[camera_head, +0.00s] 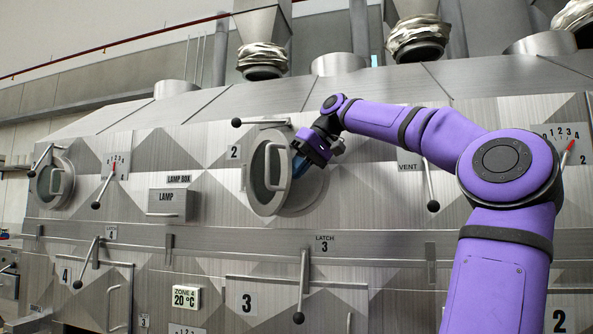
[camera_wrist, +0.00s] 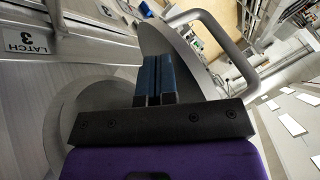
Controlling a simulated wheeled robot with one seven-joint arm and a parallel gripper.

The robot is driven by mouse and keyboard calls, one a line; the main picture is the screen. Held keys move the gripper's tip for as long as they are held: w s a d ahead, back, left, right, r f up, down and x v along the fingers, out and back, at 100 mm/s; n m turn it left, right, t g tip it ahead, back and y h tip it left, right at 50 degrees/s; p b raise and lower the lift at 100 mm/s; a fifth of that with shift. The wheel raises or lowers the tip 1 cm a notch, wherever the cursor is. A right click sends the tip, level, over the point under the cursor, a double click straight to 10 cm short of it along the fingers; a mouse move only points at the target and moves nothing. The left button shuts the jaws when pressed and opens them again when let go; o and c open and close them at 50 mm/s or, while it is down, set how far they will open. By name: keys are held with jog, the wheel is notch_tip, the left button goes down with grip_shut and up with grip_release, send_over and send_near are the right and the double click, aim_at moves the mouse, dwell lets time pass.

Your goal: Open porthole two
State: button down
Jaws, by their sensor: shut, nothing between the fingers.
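Porthole two's round metal cover (camera_head: 268,178) stands ajar beside the "2" label (camera_head: 234,152), swung out from the hood face. Its bar handle (camera_head: 277,165) is on its outer face and also shows in the wrist view (camera_wrist: 228,50). My gripper (camera_head: 298,166) is at the cover's right edge, partly hidden by it. In the wrist view, my shut, empty blue fingers (camera_wrist: 155,78) lie against or close to the cover's inner side, between the cover and the round porthole rim (camera_wrist: 62,125). I cannot tell whether they touch it. The handle is outside the fingers.
A lever with a ball end (camera_head: 237,122) lies level above the porthole. The lamp box (camera_head: 172,203) is to the left, and the vent lever (camera_head: 431,190) is to the right. A ledge with the latch 3 lever (camera_head: 303,275) runs below. Another porthole (camera_head: 50,182) is far left.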

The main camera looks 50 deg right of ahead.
jog(key=shift+w+a+m+h, duration=0.15)
jog(key=shift+a+m+h, duration=0.2)
jog(key=shift+a, duration=0.45)
jog(key=w+a+m+t+h, duration=0.1)
jog(key=w+a+m+h, duration=0.3)
jog(key=w+a+m, duration=0.4)
jog(key=shift+w+a+h, duration=0.35)
jog(key=shift+w+a, duration=2.95)
jog(key=shift+a, duration=1.1)
jog(key=shift+s, duration=0.1)
